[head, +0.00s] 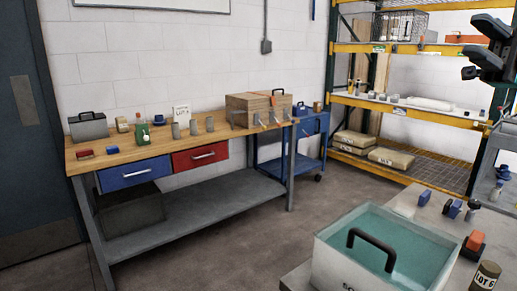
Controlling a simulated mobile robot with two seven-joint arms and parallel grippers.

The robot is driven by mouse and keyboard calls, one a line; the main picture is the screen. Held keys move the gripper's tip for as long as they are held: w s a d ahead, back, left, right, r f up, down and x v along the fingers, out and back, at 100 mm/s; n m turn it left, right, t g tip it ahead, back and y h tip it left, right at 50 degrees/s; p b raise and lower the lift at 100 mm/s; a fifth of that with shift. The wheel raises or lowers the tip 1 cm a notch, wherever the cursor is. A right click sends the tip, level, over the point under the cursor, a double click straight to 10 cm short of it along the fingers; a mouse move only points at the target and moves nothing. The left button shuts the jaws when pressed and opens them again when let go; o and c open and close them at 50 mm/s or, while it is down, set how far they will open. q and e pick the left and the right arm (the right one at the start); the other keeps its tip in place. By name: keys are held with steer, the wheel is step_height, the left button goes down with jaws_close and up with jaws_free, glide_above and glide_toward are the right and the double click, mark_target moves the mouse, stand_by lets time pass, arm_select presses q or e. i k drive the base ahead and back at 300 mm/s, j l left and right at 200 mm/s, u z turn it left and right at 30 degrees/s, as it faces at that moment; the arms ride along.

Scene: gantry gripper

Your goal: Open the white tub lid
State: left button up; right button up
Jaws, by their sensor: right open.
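A white tub (338,262) stands on a grey surface in the lower right of the head view, with part of a dark label on its front, cut off by the frame. Its top is a flat teal panel (415,240) inside a white rim, and an arched black handle (372,240) stands over it. I cannot tell whether the teal panel is the lid itself or something seen through it. My right gripper (472,47) is at the upper right, dark, open and empty, well above and apart from the tub. My left gripper is not in view.
An orange-topped block (474,241) and a can marked LOT 6 (484,277) stand close to the tub's right. Small blue items (453,209) lie behind. A wooden workbench (220,134) stands along the wall; yellow shelving (425,50) is behind right. Open floor lies between.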

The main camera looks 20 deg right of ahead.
mark_target(392, 260)
steer(key=k+j, duration=0.25)
steer(key=j, duration=0.15)
steer(key=k+j, duration=0.2)
steer(key=j, duration=0.2)
steer(key=k+j, duration=0.25)
steer(key=j, duration=0.15)
